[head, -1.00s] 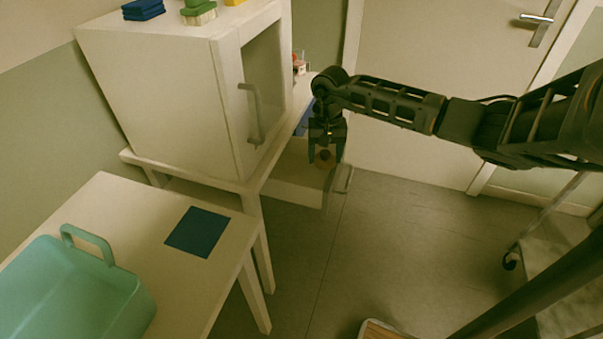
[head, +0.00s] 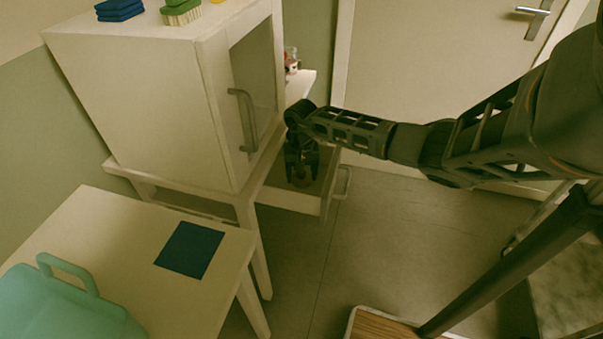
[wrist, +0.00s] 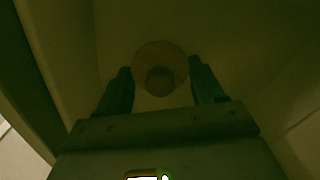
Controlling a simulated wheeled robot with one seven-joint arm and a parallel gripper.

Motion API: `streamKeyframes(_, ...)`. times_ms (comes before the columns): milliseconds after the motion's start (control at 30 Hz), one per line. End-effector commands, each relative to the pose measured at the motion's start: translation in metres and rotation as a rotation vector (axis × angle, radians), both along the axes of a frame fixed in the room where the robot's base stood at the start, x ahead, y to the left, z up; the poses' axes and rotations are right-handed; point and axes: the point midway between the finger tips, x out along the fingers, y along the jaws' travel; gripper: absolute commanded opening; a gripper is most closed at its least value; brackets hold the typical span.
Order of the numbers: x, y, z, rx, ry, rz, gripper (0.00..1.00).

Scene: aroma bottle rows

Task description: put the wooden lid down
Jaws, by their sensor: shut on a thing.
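My gripper (head: 302,170) points down into the open drawer (head: 288,199) under the white cabinet. It is shut on the wooden lid (head: 302,182), a small round brown piece that shows low between the fingers. In the wrist view the lid (wrist: 161,55) is a dim disc with a darker round middle, between the two fingers (wrist: 160,82). The drawer's pale floor and walls surround it there. The view is too dark to tell whether the lid touches the drawer floor.
The white cabinet (head: 130,95) with its handled front stands left of my arm. A small jar (head: 291,62) is on the surface behind.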

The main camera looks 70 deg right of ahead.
Motion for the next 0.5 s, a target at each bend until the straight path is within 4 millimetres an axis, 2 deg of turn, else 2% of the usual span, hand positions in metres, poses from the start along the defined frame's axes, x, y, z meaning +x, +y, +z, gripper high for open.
streamKeyframes(333, -0.0002, -0.0007, -0.0029, -0.001, 0.0, 0.0, 0.39)
streamKeyframes(367, -0.0002, -0.0007, -0.0025, -0.001, 0.0, 0.0, 0.69)
streamKeyframes(500, -0.0001, -0.0005, -0.0022, -0.001, 0.0, 0.0, 0.83)
